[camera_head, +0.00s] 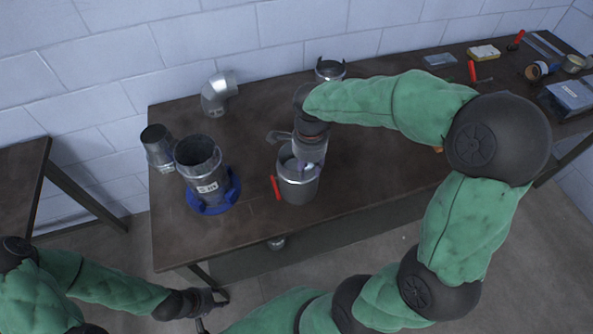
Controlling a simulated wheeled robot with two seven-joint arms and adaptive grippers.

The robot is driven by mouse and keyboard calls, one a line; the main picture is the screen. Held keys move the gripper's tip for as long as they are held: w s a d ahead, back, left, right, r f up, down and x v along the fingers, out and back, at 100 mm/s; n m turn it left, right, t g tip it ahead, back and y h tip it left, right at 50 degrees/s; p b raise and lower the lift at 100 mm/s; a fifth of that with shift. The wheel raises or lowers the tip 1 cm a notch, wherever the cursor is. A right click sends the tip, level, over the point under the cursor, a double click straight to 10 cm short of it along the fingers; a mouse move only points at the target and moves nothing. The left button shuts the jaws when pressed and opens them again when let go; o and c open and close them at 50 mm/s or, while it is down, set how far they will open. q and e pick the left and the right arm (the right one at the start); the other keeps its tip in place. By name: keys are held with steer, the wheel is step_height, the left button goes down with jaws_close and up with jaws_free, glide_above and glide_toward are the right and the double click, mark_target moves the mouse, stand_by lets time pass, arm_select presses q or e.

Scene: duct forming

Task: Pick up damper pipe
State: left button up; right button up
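The damper pipe (298,190), a short grey metal cylinder with a red handle (276,188) on its left side, stands upright near the front middle of the table. My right gripper (307,162) comes down from above at the pipe's top opening. Its fingers overlap the rim, and I cannot tell whether they grip the wall. My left gripper (214,311) is low in front of the table, away from the pipe. Its fingers look spread and empty.
A pipe in a blue ring base (213,198), another pipe (158,150) and an elbow (217,93) stand left on the table (250,220). A collar (330,70) stands behind my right arm. Tools and a grey box (570,98) lie far right.

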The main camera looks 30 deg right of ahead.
mark_target(293, 190)
step_height(293, 190, down, 8)
steer(key=b, duration=0.1)
steer(key=shift+w+a+b, duration=0.15)
steer(key=shift+b, duration=0.2)
steer(key=shift+c, duration=0.3)
steer(key=shift+r, duration=0.1)
jaws_close()
